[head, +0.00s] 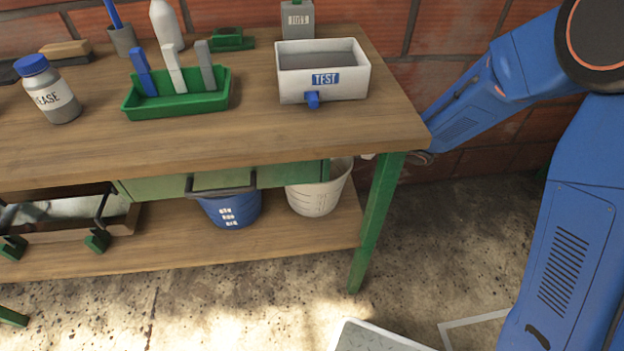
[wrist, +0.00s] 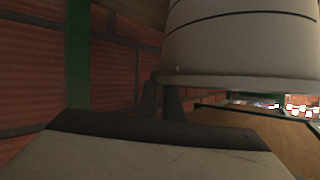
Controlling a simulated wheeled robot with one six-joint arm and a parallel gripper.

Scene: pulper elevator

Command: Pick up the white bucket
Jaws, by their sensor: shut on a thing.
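The white bucket (head: 316,197) is under the right end of the workbench, at the lower shelf, beside a blue bucket. It looks slightly tilted; I cannot tell whether its base touches the shelf. In the wrist view the white bucket (wrist: 240,45) fills the upper right, with its wide rim toward the fingers. My gripper (wrist: 168,82) is shut on the bucket's rim, with its dark fingers at the rim's left edge. In the head view my arm reaches in from the right, and the bench corner and green leg hide most of the gripper.
The green bench leg (head: 377,220) stands just right of the bucket, and the tabletop (head: 230,135) is above it. The blue bucket (head: 229,207) is close on the left. A white TEST basin (head: 322,92) and a green tray (head: 180,100) stand on top. A brick wall (head: 450,30) is behind.

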